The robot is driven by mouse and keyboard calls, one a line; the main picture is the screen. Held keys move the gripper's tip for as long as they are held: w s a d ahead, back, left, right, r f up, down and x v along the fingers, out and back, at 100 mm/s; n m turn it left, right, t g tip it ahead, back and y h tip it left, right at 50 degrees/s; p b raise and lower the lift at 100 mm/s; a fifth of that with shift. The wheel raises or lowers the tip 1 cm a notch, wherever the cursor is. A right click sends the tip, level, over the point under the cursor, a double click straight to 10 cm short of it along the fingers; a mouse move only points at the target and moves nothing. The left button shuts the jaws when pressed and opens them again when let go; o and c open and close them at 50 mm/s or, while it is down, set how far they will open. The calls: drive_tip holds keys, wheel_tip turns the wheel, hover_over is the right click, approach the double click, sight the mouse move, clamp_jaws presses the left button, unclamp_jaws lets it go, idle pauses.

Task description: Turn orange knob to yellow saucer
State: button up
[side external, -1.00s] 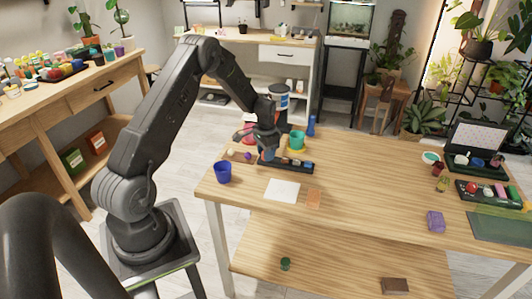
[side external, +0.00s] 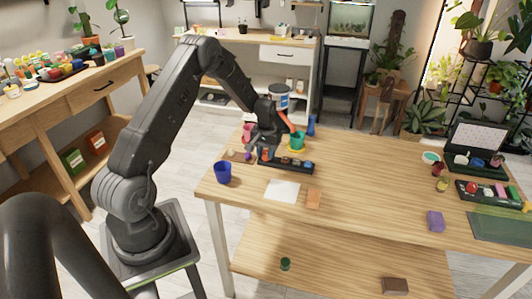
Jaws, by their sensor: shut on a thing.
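My gripper (side external: 264,150) points down at the left end of a dark tray-like panel (side external: 304,171) on the wooden table. It is shut, and a small orange part (side external: 266,154), which looks like the orange knob, shows at its fingertips. The fingers partly hide it, so its pointing direction cannot be told. A yellow saucer (side external: 297,150) shows as a thin rim under a green pot (side external: 298,139), just behind the panel and right of my gripper. A slanted orange-red bar (side external: 287,122) shows between my wrist and the green pot; what it belongs to is unclear.
A blue cup (side external: 222,173) stands left of the panel. White paper (side external: 282,190) and an orange-brown block (side external: 313,198) lie in front. A blue bottle (side external: 311,125) stands behind. A purple block (side external: 435,221) is far right. The table's middle right is clear.

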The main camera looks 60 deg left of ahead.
sight(266, 152)
drive_tip(key=shift+n, duration=0.8)
drive_tip(key=o, duration=0.9)
drive_tip(key=shift+o, duration=0.2)
drive_tip(key=shift+r, duration=0.1)
wheel_tip(266, 152, up, 14)
drive_tip(key=shift+f, duration=0.2)
